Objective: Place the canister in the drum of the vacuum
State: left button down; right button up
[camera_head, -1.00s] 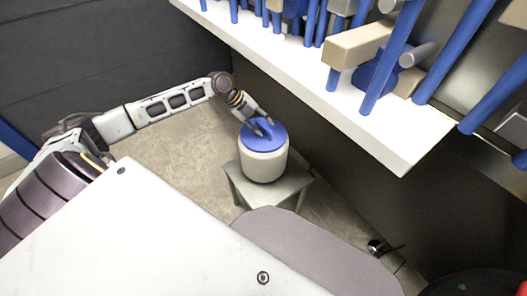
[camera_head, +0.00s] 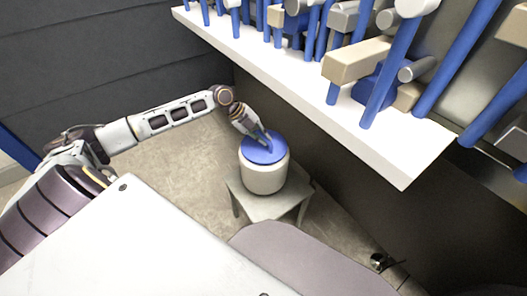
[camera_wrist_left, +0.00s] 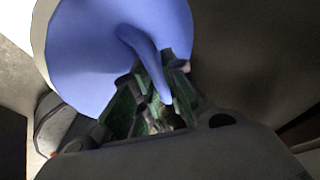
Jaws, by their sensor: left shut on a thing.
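The canister (camera_head: 264,178) is a white round tub with a blue lid. It stands upright on a small grey stool (camera_head: 270,207) in the head view. My left gripper (camera_head: 264,138) reaches it from the upper left and is shut on the raised blue handle of the lid. In the left wrist view the blue lid (camera_wrist_left: 90,50) fills the upper left, and the handle runs down between the fingers of my left gripper (camera_wrist_left: 155,100). My right gripper is not in view. I cannot make out the vacuum's drum clearly.
A white shelf or belt edge (camera_head: 400,168) with blue posts and beige blocks overhangs at the upper right. A dark wall lies below it. A small dark object (camera_head: 378,261) is on the floor at lower right. Floor (camera_head: 170,185) left of the stool is clear.

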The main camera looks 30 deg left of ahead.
pick_arm(q)
jog(key=shift+r, duration=0.1)
